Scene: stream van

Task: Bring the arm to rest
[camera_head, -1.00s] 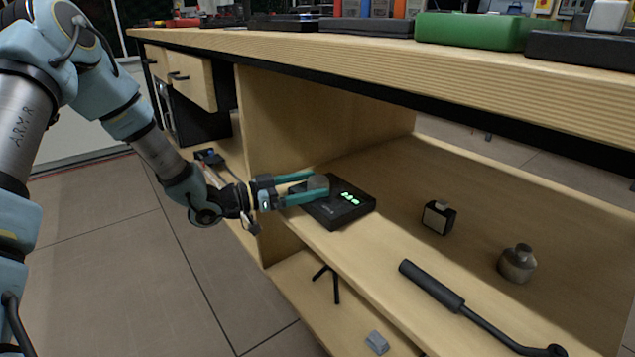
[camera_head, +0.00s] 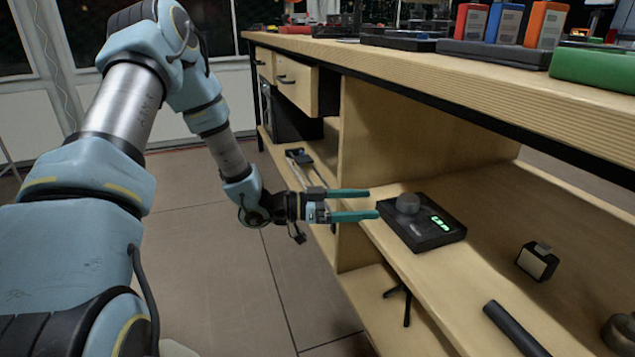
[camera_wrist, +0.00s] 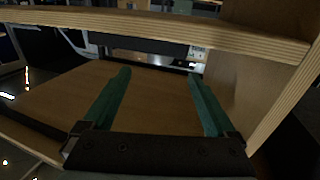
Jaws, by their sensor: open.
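My gripper (camera_head: 374,203) is open and empty, with two teal fingers pointing right in the head view. It is just left of a black scale (camera_head: 440,238) with green lit digits on the wooden shelf (camera_head: 390,228). A grey rounded object (camera_head: 408,203) sits on the scale, apart from the fingertips. In the wrist view the two fingers (camera_wrist: 158,80) stand wide apart with nothing between them. My arm reaches in from the left. The scale is not clear in the wrist view.
A black and white block (camera_head: 536,262), a black handled tool (camera_head: 515,330) and a metal weight (camera_head: 620,333) are on the same shelf. The worktop (camera_head: 420,75) overhangs above. A small black tripod (camera_head: 402,300) stands below. Floor (camera_head: 230,290) to the left is clear.

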